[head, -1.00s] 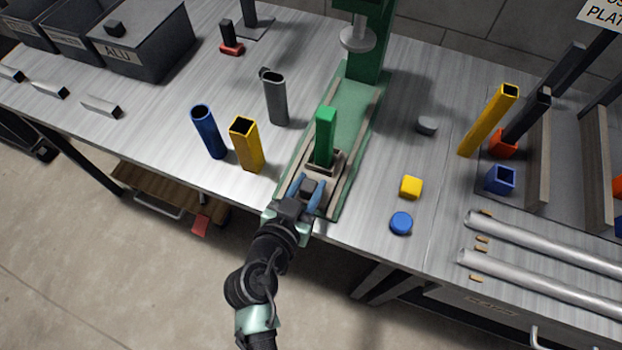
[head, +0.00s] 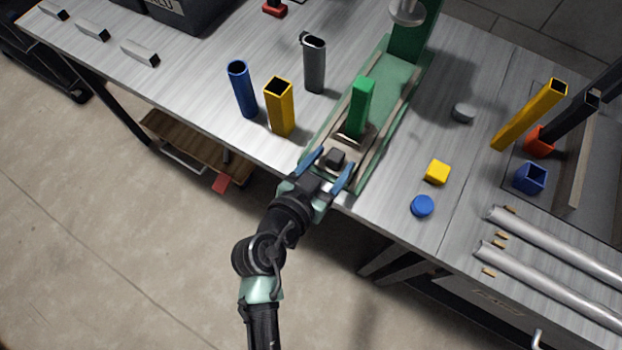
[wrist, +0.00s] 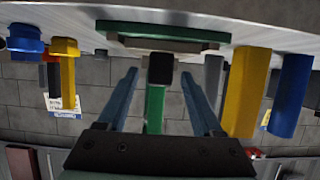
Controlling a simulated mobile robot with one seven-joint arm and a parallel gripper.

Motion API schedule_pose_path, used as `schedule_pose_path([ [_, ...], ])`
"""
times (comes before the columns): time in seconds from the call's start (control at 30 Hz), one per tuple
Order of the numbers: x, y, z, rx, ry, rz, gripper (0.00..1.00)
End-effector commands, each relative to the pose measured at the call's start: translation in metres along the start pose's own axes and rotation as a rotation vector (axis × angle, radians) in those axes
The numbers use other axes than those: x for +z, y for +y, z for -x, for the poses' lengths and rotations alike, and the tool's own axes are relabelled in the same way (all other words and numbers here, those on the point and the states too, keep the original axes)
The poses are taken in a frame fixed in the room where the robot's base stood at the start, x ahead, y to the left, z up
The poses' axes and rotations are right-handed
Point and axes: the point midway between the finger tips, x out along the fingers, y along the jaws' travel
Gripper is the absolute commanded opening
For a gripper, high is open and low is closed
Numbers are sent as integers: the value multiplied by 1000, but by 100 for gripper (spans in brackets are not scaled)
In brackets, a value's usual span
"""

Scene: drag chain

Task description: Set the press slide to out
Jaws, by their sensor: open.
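The press slide (head: 353,146) is a beige carriage near the front end of the green press base (head: 400,78), between its two rails. A green square post (head: 362,103) stands upright in it. A dark square knob (head: 335,158) is at its front; it also shows in the wrist view (wrist: 161,68). My gripper (head: 329,168) is open at the front end of the base. Its blue fingers are spread on either side of the knob, with visible gaps. The wrist view shows the empty gap between the fingers (wrist: 161,92) lined up with the knob.
Yellow (head: 281,108), blue (head: 243,90) and grey (head: 314,65) tubes stand left of the base. The press column (head: 415,35) rises behind. The floor in front is clear.

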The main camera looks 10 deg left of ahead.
Motion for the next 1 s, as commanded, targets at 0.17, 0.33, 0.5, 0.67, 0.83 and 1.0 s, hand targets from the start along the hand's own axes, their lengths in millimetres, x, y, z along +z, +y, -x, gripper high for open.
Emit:
schedule_pose_path([
  [0.17, 2, 0, 40, -3, -3, 0, 68],
  [0.33, 2, -1, 76, -4, -4, 1, 68],
  [0.5, 2, -1, 101, -3, -3, 0, 68],
  [0.67, 1, 0, 111, 0, -3, -1, 68],
  [0.83, 1, 0, 112, -1, -3, 0, 68],
  [1.0, 1, 0, 112, -1, -3, 0, 68],
])
